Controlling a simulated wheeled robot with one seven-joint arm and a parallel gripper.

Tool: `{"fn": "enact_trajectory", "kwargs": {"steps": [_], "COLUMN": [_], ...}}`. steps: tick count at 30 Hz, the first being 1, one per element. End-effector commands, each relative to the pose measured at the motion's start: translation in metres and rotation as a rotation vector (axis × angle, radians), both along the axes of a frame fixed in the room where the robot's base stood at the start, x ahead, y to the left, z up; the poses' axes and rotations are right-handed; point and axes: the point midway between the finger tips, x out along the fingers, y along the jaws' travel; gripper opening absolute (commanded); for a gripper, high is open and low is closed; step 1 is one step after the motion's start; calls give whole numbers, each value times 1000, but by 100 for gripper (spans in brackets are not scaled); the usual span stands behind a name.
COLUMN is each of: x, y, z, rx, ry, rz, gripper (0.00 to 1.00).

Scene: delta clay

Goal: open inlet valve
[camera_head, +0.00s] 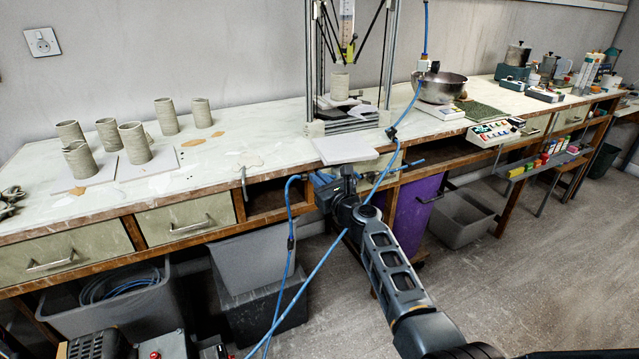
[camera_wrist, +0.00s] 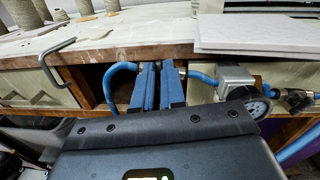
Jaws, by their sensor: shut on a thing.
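My gripper (camera_wrist: 157,70) is in the middle of the wrist view, at the table's front edge. Its two blue fingers are close together, shut on the inlet valve in the blue air line. The fingers cover most of the valve, and I cannot tell how its handle is turned. A small silver fitting (camera_wrist: 183,73) shows just right of the fingers. A blue hose (camera_wrist: 119,76) runs in from the left, and another piece runs right to a grey regulator (camera_wrist: 237,79) with a round gauge (camera_wrist: 257,107). In the head view my gripper (camera_head: 326,181) is small and partly hidden by my wrist.
A white board (camera_head: 345,149) juts over the table edge above the gripper. A bent metal hook (camera_wrist: 55,62) stands at left. Blue hoses (camera_head: 318,268) hang beside my arm. A printer frame (camera_head: 310,60) and clay cylinders (camera_head: 134,142) stand on the table (camera_head: 255,130).

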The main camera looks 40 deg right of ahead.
Motion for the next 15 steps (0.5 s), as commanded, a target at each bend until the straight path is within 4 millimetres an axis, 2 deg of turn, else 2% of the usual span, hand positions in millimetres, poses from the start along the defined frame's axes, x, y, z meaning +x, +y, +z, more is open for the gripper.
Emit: {"fn": "enact_trajectory", "kwargs": {"steps": [15], "x": [0], "y": [1], "z": [-2], "rx": [-464], "ry": [110], "rz": [123], "gripper": [0]}}
